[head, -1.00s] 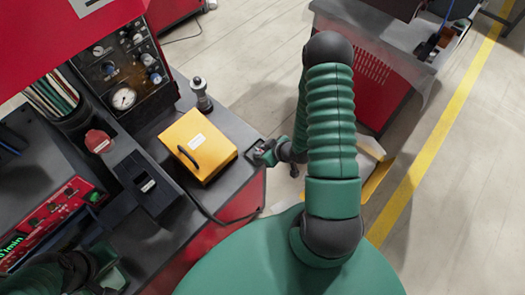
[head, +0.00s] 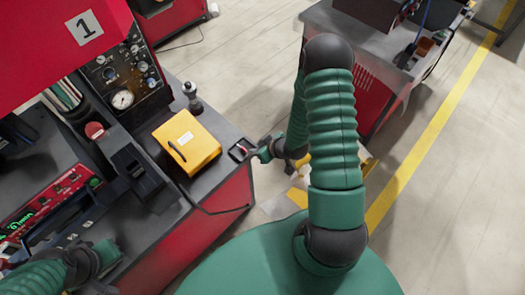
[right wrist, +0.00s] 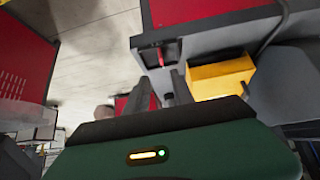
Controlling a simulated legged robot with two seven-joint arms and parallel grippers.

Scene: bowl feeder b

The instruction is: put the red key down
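The red key (right wrist: 160,56) shows as a small red piece on a dark square tray (right wrist: 148,58) at the bench edge in the right wrist view. In the head view the key (head: 243,150) is a tiny red mark on the same tray (head: 236,156). My right gripper (right wrist: 161,78) has its two dark fingers apart, with the key just beyond the fingertips and nothing visibly held. In the head view, my right gripper (head: 258,153) is just right of the tray. My left gripper (head: 105,262) is at the lower left, too obscured to read.
A yellow box (head: 187,142) with a dark handle stands on the grey bench left of the tray; it also shows in the right wrist view (right wrist: 222,78). A dark cylindrical fitting (head: 192,97) stands behind it. A red-capped part (head: 95,130) and gauge panel (head: 125,72) are farther left.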

